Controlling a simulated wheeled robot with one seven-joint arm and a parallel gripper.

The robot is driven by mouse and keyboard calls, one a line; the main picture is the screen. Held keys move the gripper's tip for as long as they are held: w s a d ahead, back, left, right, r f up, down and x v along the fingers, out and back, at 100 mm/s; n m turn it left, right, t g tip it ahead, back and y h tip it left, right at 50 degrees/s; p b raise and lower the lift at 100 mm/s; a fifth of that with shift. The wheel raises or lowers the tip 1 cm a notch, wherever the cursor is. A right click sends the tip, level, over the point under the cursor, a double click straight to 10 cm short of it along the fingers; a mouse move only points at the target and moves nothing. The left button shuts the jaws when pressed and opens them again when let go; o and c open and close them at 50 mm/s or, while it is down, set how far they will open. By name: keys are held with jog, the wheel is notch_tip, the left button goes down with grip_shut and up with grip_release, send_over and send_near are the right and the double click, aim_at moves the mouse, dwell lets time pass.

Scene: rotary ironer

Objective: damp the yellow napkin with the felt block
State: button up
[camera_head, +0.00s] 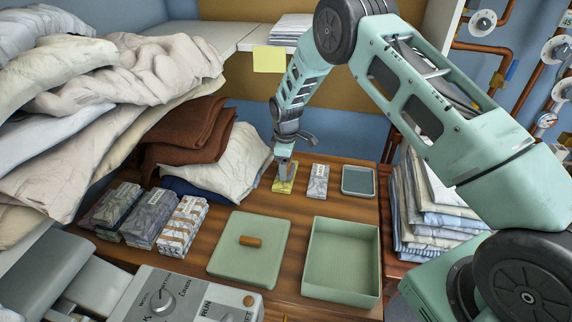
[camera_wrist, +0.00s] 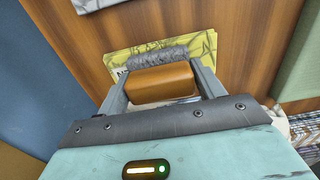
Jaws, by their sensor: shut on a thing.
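The yellow napkin (camera_head: 283,188) lies folded on the wooden table, left of a grey patterned napkin. In the wrist view the yellow napkin (camera_wrist: 205,45) shows behind the block, with dark print on it. My gripper (camera_head: 284,169) points down directly over the yellow napkin. In the wrist view my gripper (camera_wrist: 160,75) is shut on the felt block (camera_wrist: 160,82), which has a brown wooden body and a grey fuzzy felt part. The block is at or just above the napkin; I cannot tell whether it touches. The felt's underside is hidden.
A grey patterned napkin (camera_head: 318,182) and a small dark tray (camera_head: 358,181) stand to the right. An open green box (camera_head: 341,262) and its lid (camera_head: 249,250) are in front. Patterned bundles (camera_head: 183,226) lie left. Cloth piles (camera_head: 432,205) flank the table.

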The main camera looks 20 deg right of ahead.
jog(key=shift+r+p, duration=1.9)
jog(key=shift+r, duration=1.6)
jog(key=shift+d, duration=0.1)
